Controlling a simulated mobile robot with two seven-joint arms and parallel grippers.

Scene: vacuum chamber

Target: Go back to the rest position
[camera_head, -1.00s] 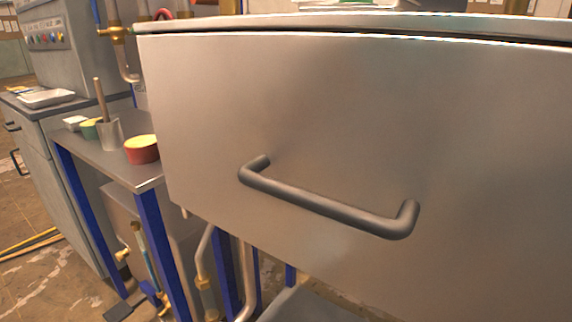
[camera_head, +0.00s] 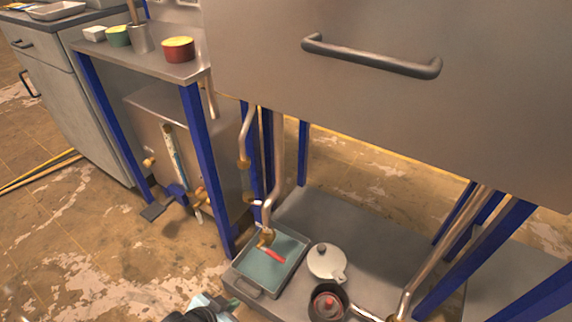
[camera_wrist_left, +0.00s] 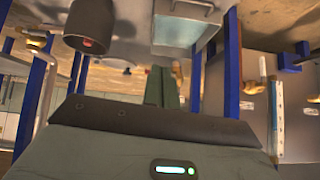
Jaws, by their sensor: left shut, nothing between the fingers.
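My left gripper (camera_head: 222,304) shows only in part at the bottom edge of the head view, low in front of the tray's near left corner. In the left wrist view its two greenish fingers (camera_wrist_left: 161,86) are together with nothing between them. The teal tray (camera_head: 262,282) with a red-handled item lies on the low shelf; the tray also shows at the top of the left wrist view (camera_wrist_left: 185,28). My right gripper is in neither view.
A steel chamber front with a dark bar handle (camera_head: 370,58) fills the upper right. A white lidded pot (camera_head: 326,262) and a dark pot (camera_head: 327,303) stand on the shelf. Blue posts (camera_head: 210,170) and pipes rise around it. Bare floor lies at left.

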